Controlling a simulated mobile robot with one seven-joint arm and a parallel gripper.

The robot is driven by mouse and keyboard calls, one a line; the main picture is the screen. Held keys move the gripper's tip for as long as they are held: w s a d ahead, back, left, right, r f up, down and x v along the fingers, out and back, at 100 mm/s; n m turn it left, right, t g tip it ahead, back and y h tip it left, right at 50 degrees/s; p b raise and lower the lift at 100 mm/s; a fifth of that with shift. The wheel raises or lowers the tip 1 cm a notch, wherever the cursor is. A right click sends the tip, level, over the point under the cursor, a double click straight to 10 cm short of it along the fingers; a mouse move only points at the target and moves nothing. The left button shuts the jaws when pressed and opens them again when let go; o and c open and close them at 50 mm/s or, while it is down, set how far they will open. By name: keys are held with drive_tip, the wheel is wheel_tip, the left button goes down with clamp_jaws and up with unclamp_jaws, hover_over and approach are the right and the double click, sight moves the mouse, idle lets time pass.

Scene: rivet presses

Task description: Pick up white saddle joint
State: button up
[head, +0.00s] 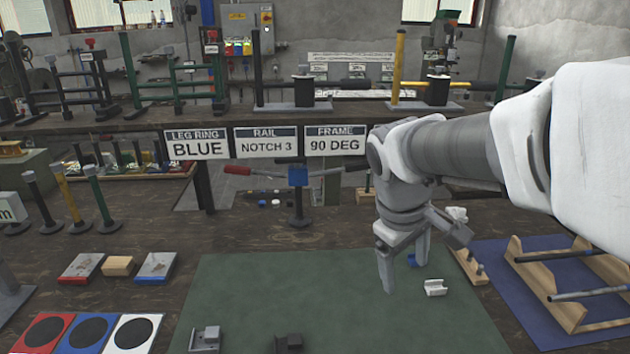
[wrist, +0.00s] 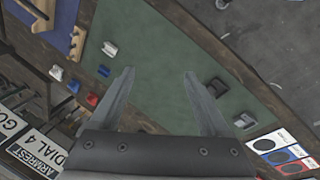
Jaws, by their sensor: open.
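The white saddle joint (head: 435,288) is a small U-shaped piece lying on the right part of the green mat (head: 330,290). In the wrist view the white saddle joint (wrist: 110,48) lies up and left of the fingertips. My gripper (head: 405,277) is open and points down, to the left of the joint in the head view. In the wrist view my gripper (wrist: 158,73) has nothing between its fingers. A small blue piece (wrist: 104,71) lies near the white joint and is partly hidden by a finger in the head view.
A grey saddle piece (head: 205,338) and a dark one (head: 288,343) lie on the mat's near side. A wooden rack (head: 555,300) with rods stands on a blue mat at right. Red, blue and white pads (head: 85,333) lie at left. The mat's middle is clear.

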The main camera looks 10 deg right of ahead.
drive_tip(key=w+d+f+n+g+h+b, duration=0.1)
drive_tip(key=w+d+f+n+h+b, duration=0.1)
drive_tip(key=w+f, duration=0.5)
drive_tip(key=w+d+f+n+h+b, duration=0.2)
drive_tip(key=w+f+n+h+b, duration=0.1)
drive_tip(key=w+f+n+h, duration=0.2)
drive_tip(key=w+d+f+n+g+h+b, duration=0.1)
drive_tip(key=w+d+f+n+h+b, duration=0.1)
drive_tip(key=w+f, duration=0.7)
drive_tip(key=shift+w+d+f+n+g+h+b, duration=0.15)
drive_tip(key=shift+f+n+h+b, duration=0.1)
drive_tip(key=shift+n+h, duration=0.35)
drive_tip(key=shift+w+d+f+n+g+h+b, duration=0.1)
drive_tip(key=shift+f+n+g+h+b, duration=0.15)
drive_tip(key=shift+n, duration=0.55)
drive_tip(key=shift+d+f, duration=0.1)
drive_tip(key=b, duration=0.2)
approach(438, 285)
drive_tip(key=d, duration=0.1)
drive_tip(key=s+d, duration=0.2)
drive_tip(key=shift+d, duration=0.35)
drive_tip(key=b+x, duration=0.1)
drive_tip(key=x, duration=0.1)
drive_tip(key=b+x, duration=0.1)
drive_tip(key=x, duration=0.2)
drive_tip(key=shift+w+f, duration=0.2)
drive_tip(key=shift+f, duration=0.1)
clamp_jaws()
